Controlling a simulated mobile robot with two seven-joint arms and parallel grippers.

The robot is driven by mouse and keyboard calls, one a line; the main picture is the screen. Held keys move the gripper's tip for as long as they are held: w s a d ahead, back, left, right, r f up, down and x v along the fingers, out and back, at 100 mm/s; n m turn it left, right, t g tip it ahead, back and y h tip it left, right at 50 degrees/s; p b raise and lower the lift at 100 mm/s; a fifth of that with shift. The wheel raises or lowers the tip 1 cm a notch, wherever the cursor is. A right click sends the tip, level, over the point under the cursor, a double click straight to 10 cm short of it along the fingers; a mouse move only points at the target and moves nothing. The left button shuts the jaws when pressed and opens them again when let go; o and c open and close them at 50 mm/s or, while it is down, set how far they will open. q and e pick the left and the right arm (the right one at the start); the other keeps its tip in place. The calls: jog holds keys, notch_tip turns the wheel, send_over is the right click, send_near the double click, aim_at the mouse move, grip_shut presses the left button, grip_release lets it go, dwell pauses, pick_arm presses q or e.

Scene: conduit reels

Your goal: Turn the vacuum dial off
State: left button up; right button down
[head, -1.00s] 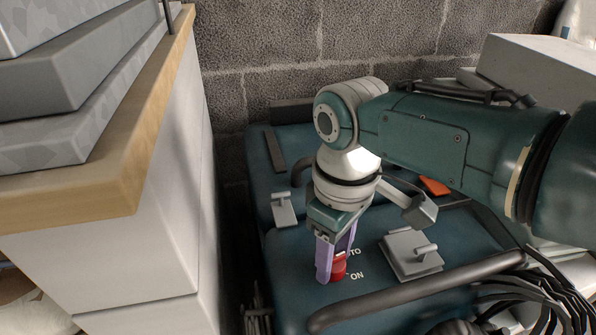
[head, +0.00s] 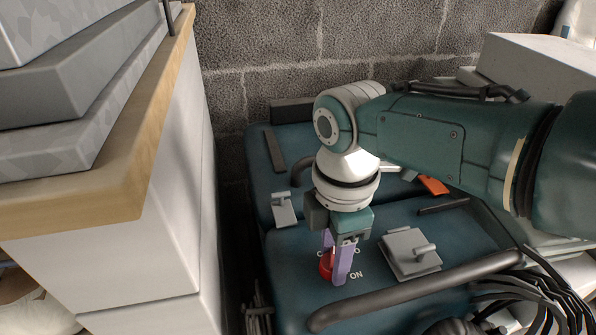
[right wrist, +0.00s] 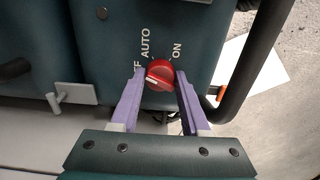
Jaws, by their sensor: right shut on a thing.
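The vacuum dial is a round red knob (right wrist: 160,74) with a white pointer mark, set in the dark teal vacuum top (head: 295,290). In the right wrist view the labels AUTO, ON and a partly covered "FF" ring it. The white mark lies on the left side of the knob, by the "FF" label. My right gripper (head: 334,271) points down with its purple fingers on either side of the red dial (head: 325,265), shut on it. In the head view the fingers cover part of the dial and labels. My left gripper is not in view.
A grey latch plate with a small handle (head: 411,252) sits right of the dial. A thick dark handle bar (head: 420,293) crosses in front. A white cabinet with a wooden top (head: 120,200) stands at left, and a block wall (head: 270,60) is behind.

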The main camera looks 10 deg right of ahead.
aim_at(333, 258)
jog(key=shift+n, duration=2.2)
jog(key=shift+c, duration=1.9)
grip_release()
notch_tip(333, 258, up, 9)
jog(key=p, duration=0.7)
jog(key=shift+r, duration=0.45)
jog(key=shift+r, duration=0.1)
